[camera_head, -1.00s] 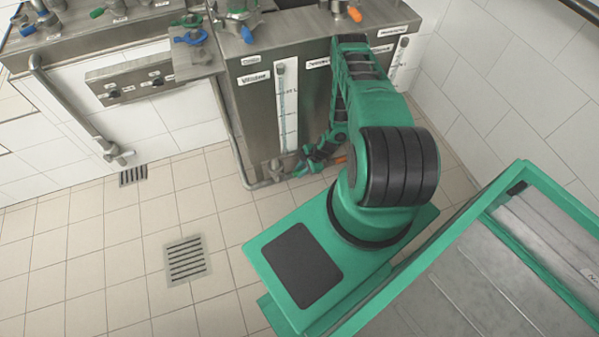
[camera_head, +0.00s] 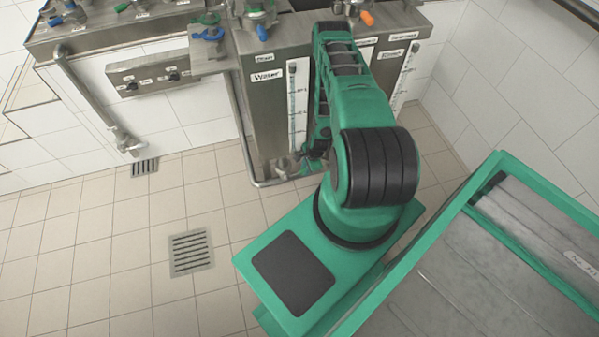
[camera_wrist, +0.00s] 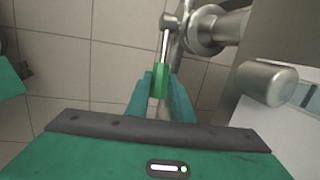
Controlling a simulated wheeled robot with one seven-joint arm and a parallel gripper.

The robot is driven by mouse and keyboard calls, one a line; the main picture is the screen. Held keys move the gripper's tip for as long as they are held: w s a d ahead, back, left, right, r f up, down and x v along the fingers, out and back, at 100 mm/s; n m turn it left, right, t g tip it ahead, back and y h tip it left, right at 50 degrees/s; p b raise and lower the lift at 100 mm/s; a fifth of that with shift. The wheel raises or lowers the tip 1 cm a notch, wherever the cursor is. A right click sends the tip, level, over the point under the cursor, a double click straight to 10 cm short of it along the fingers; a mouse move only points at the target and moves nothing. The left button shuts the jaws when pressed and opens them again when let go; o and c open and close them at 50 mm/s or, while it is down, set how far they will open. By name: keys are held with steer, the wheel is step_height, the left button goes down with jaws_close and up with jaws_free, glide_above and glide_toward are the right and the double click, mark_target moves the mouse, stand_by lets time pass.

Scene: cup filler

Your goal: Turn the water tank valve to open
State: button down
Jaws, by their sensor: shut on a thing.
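The water tank (camera_head: 262,115), a steel box with a "Water" label and a level gauge, stands at the upper middle of the head view. In the wrist view, its valve (camera_wrist: 207,30) shows as a steel fitting with a thin metal lever ending in a green handle (camera_wrist: 160,82). My gripper (camera_wrist: 160,76) is shut on this handle, with a green finger on each side. The lever runs from the fingers up to the fitting. In the head view, my arm hides most of the gripper and the handle, low by the tank front.
A steel pipe (camera_head: 250,165) bends low around the tank's left corner. A rounded steel cylinder (camera_wrist: 267,82) is close on the right in the wrist view.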

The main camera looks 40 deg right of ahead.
steer(key=shift+w, duration=0.1)
steer(key=c, duration=1.6)
jaws_free()
steer(key=shift+o, duration=0.2)
steer(key=v, duration=1)
steer(key=shift+r, duration=0.4)
